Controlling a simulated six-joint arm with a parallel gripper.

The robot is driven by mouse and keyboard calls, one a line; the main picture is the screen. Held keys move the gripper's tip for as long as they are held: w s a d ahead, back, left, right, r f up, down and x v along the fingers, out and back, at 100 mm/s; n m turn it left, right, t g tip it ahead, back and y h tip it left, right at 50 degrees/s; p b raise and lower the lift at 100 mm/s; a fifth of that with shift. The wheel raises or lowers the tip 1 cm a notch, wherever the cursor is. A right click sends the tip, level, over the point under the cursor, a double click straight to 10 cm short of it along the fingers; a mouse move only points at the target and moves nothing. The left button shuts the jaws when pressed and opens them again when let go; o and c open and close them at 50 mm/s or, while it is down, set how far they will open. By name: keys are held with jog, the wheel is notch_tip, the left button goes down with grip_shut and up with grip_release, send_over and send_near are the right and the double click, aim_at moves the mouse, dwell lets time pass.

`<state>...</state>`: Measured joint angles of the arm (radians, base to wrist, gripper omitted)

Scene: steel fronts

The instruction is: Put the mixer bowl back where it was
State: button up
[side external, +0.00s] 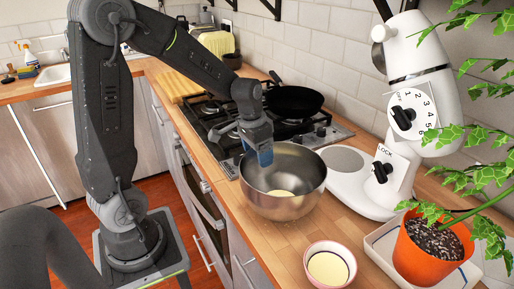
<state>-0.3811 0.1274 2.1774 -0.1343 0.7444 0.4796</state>
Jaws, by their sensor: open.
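The steel mixer bowl (289,203) stands upright on the wooden counter, just left of the white stand mixer (381,180). Something pale yellow (281,193) lies in its bottom. The mixer's head is tilted up, and its round base plate (344,159) is bare. My gripper (264,158) points down over the bowl's far left rim. Its blue fingers are open; whether they straddle or touch the rim cannot be told from here.
A small pink-rimmed bowl (329,266) with pale yellow contents stands in front. An orange plant pot (431,248) on a white tray sits at the right, its leaves hanging near the mixer. A gas hob (228,118) with a black pan (292,101) lies behind.

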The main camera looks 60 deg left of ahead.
notch_tip(320, 180, up, 11)
jog(key=s, duration=0.1)
jog(key=s+d+t, duration=0.4)
jog(key=s+d, duration=0.8)
jog(key=s, duration=0.1)
jog(key=shift+r+y, duration=0.3)
jog(key=shift+r, duration=0.05)
jog(key=shift+s, duration=0.1)
dwell(0.6)
